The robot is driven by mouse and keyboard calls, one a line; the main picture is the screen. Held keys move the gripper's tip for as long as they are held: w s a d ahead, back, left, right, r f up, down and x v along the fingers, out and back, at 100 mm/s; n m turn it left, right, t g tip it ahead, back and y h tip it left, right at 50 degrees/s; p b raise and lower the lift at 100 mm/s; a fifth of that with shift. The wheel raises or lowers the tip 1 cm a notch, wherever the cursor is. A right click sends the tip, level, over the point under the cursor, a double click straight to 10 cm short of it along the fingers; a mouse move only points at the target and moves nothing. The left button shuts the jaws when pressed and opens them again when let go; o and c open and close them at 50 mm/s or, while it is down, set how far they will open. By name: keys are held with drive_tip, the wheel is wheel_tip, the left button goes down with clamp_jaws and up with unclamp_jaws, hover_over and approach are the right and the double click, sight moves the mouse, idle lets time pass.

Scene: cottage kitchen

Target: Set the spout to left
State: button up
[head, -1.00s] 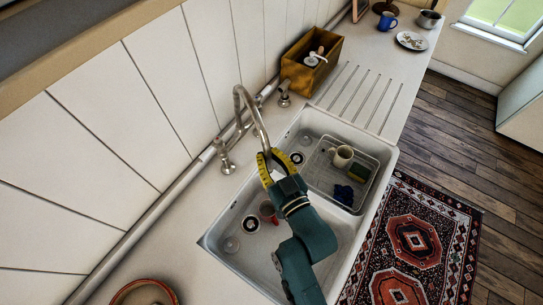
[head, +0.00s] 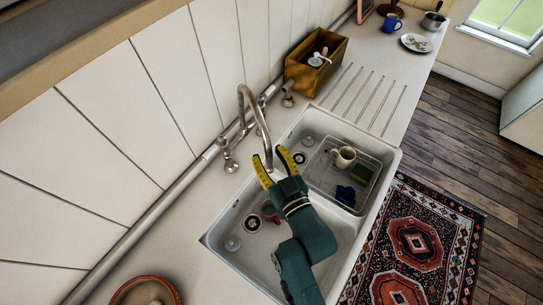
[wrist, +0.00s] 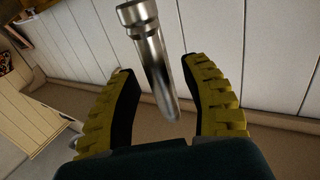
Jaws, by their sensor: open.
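The spout (head: 262,122) is a metal gooseneck rising behind the sink and arching out over it. Its tip hangs between my gripper's fingers, near the back of the sink where the two basins meet. My gripper (head: 267,153) has yellow-and-black fingers, spread one on each side of the spout. In the wrist view the spout (wrist: 151,50) comes down between the open fingers, with a visible gap to the left finger and a smaller one to the right finger.
The double sink (head: 345,243) holds a red mug (head: 269,208) in the near basin. A wire rack with a cream mug (head: 343,157) stands in the far basin. Tap handles (head: 227,155) flank the spout. A brown box (head: 303,76) stands on the counter beyond.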

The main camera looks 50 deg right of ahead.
drive_tip(key=v, duration=1.2)
drive_tip(key=shift+r, duration=0.1)
drive_tip(key=w+a+r+n+t+y+p, duration=0.2)
drive_tip(key=w+a+r+p, duration=0.1)
drive_tip(key=r, duration=1)
drive_tip(key=w+a+r+n+t+y+p, duration=0.2)
drive_tip(key=w+a+r+p, duration=0.2)
drive_tip(key=r, duration=0.9)
drive_tip(key=w+a+r+n+t+y+p, duration=0.2)
drive_tip(key=w+a+r+t+y+p, duration=0.1)
drive_tip(key=r, duration=1)
drive_tip(key=shift+w+a+r, duration=0.1)
drive_tip(key=shift+w+a, duration=0.8)
drive_tip(key=shift+a, duration=0.3)
wheel_tip(320, 180, up, 10)
drive_tip(key=s+a+p, duration=0.2)
drive_tip(key=a, duration=0.1)
drive_tip(key=f, duration=0.1)
drive_tip(key=d+f+m+g+h, duration=0.1)
drive_tip(key=w+d+f+m, duration=0.1)
drive_tip(key=shift+f+g, duration=0.3)
drive_tip(key=shift+f, duration=0.1)
